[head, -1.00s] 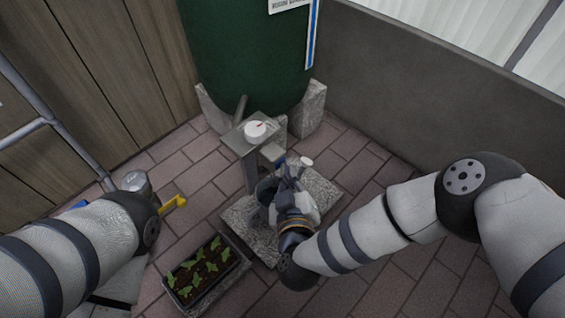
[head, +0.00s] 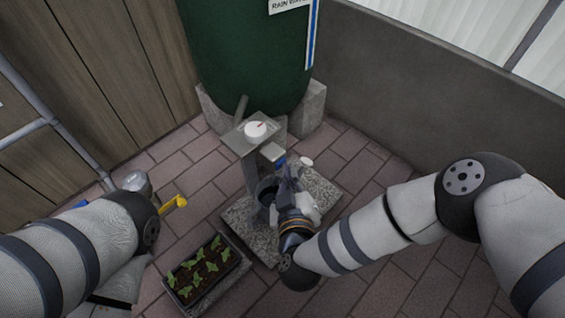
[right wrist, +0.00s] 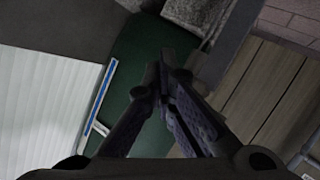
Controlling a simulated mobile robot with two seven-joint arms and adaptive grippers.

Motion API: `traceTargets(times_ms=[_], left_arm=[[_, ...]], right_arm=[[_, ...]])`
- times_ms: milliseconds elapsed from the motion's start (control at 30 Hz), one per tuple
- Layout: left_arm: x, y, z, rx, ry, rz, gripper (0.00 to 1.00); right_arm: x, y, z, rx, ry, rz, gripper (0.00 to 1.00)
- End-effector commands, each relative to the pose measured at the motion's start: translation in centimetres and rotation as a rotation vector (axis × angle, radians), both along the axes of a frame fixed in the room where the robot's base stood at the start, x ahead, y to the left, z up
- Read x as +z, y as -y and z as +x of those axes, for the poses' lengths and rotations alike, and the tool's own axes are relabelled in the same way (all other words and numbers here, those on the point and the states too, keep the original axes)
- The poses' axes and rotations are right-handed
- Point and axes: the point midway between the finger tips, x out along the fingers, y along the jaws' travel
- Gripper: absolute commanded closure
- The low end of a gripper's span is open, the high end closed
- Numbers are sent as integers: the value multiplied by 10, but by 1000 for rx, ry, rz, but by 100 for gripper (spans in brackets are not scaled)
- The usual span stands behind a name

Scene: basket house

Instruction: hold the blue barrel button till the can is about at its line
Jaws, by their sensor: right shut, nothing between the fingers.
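The green barrel (head: 245,60) stands at the back with a blue-and-white strip on its right side. A metal stand (head: 236,142) in front of it carries a white dial (head: 255,130) with a red mark. A small blue button (head: 281,161) shows at the stand's right side. My right gripper (head: 284,172) is shut and empty just below the button; I cannot tell whether it touches. The dark can (head: 265,190) sits on the stone slab, partly behind my gripper; its line and water level are not visible. In the right wrist view my shut fingers (right wrist: 167,65) point toward the green barrel.
A planter of seedlings (head: 206,268) lies in front of the slab (head: 240,222). A yellow handle (head: 174,204) and a silver object (head: 137,183) show beside my left arm. A grey wall (head: 410,85) bounds the right, wooden boards the left.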

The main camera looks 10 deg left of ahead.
Motion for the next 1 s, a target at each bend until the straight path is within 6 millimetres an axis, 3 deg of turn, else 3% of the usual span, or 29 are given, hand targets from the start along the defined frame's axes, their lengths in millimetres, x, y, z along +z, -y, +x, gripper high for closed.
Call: traceTargets(times_ms=[567,1000], left_arm=[[10,0,1,0,12,0,38],[30,0,4,0,40,0,38]], right_arm=[[0,13,-10,0,-1,0,100],[3,47,-34,0,2,-2,100]])
